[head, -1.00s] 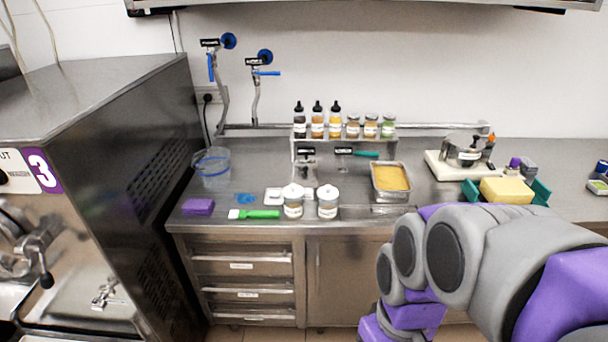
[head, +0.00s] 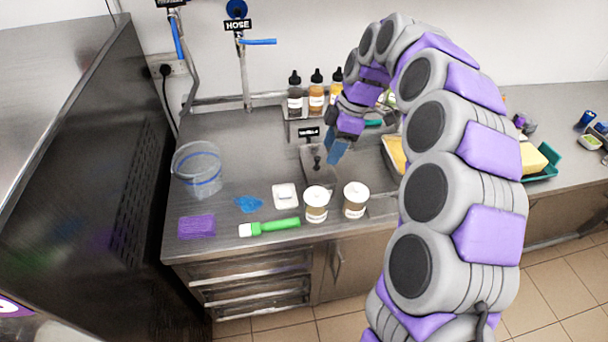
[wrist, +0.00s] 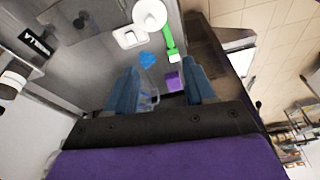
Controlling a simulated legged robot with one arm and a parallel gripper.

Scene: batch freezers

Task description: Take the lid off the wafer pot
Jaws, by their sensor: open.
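Two small pots with white lids stand side by side near the counter's front edge, a left pot (head: 316,206) and a right pot (head: 355,201). Their labels are too small to read, so I cannot tell which is the wafer pot. My gripper (head: 337,155) is above the counter behind the pots, pointing down, its blue fingers apart from both. In the wrist view my gripper (wrist: 160,72) is open with nothing gripped. One round white lid (wrist: 150,14) shows at the top of that view; the other pot is not clearly visible there.
Left of the pots lie a white dish (head: 285,195), a green-handled brush (head: 270,227), a blue cloth (head: 247,203) and a purple sponge (head: 197,227). A clear jug (head: 198,172) stands at the left. Bottles (head: 316,92) line the back. My arm hides part of the yellow-filled tray (head: 396,152).

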